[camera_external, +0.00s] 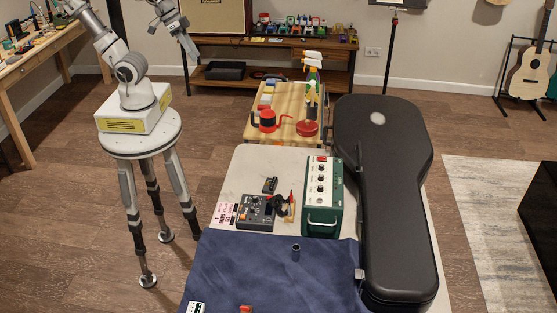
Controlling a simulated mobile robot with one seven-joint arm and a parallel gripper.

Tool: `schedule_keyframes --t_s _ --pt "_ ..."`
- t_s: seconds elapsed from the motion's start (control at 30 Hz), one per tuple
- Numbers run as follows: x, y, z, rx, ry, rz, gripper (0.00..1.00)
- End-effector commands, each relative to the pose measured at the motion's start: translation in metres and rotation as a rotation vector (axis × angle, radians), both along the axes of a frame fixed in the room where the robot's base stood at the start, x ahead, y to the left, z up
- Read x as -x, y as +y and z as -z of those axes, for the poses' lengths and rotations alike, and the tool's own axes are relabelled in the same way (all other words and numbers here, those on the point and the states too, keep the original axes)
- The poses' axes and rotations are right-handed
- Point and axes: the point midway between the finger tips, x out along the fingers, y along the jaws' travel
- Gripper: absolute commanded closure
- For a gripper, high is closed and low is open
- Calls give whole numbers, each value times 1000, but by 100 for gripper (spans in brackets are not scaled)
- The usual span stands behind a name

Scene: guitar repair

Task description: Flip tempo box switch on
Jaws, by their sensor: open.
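A green box (335,205) with a pale top panel stands on the near table, left of the guitar case. It has a column of several dark knobs, a red part (322,158) at its far end and a light handle at its near end. It looks like the tempo box, but no label is readable, and I cannot tell the switch's position. My gripper (193,60) is at the upper left, high and well away from the box, seen small against the far shelf. It is open and holds nothing visible.
A dark grey device (256,211) with knobs sits left of the green box, beside small items. A black guitar case (385,190) lies along the right. A blue cloth (270,275) covers the table's near part. A small wooden table (258,132) with bottles and red tools stands behind.

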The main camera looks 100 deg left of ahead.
Motion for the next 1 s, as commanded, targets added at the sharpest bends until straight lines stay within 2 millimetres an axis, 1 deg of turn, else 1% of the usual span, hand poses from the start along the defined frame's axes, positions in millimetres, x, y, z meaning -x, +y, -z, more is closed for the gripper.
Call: schedule_keyframes --t_s 0.03,0.23,0.37,0.57,0.77,1.0 --pt "-11 -1 4 40 9 -50 63" --pt "-59 -5 9 206 48 -290 99" --pt "-90 -13 17 283 84 -426 100" --pt "-136 -36 36 357 145 -603 100" --pt "-178 -70 64 395 203 -762 100" --pt "-222 -120 110 419 258 -953 100"
